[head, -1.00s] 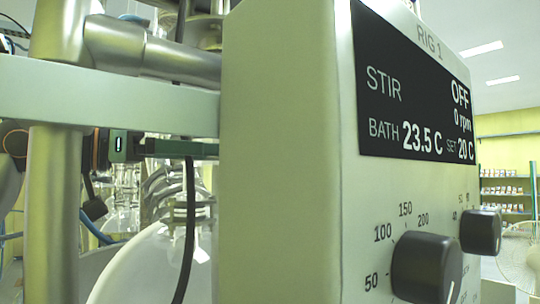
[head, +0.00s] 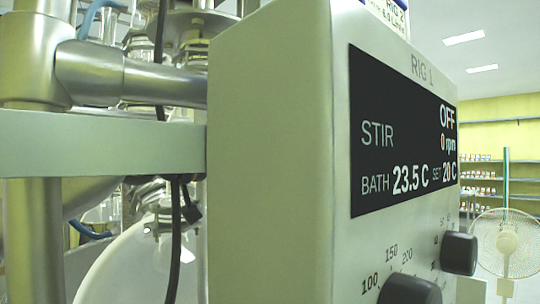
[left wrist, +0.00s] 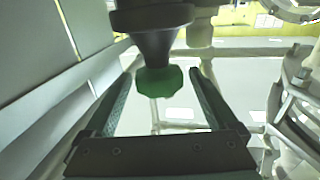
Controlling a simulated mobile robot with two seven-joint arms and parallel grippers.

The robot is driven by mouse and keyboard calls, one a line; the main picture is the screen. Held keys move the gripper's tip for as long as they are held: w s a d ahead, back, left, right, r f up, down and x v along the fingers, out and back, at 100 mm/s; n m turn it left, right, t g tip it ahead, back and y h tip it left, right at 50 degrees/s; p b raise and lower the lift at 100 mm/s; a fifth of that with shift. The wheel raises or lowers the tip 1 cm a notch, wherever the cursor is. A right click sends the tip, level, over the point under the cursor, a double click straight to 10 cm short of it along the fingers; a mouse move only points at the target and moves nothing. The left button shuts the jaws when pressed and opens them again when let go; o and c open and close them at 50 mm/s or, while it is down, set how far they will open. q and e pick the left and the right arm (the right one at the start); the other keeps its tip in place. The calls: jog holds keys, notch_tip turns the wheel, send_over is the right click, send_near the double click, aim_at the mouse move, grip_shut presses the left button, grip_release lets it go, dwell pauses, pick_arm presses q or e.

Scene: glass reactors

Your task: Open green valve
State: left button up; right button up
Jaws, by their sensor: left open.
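The green valve (left wrist: 160,82) is a small faceted green knob at the top middle of the left wrist view. It sits at the end of a dark, tapering stem (left wrist: 153,45). My left gripper (left wrist: 161,98) is open, with one finger on each side of the green knob and a visible gap to both. The fingertips reach about level with the knob. Whether the knob lies at the same depth as the fingers is hard to tell. The head view shows neither the green valve nor my grippers. My right gripper is in no view.
The RIG 1 control box (head: 290,150) fills the middle of the head view, its display reading STIR OFF. Metal frame bars (head: 100,145) and glassware (head: 140,205) stand left of it. A pale panel (left wrist: 50,90) flanks the gripper's left.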

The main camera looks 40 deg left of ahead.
pick_arm(q)
jog(key=shift+w, duration=0.1)
jog(key=shift+c, duration=0.3)
jog(key=c, duration=1.3)
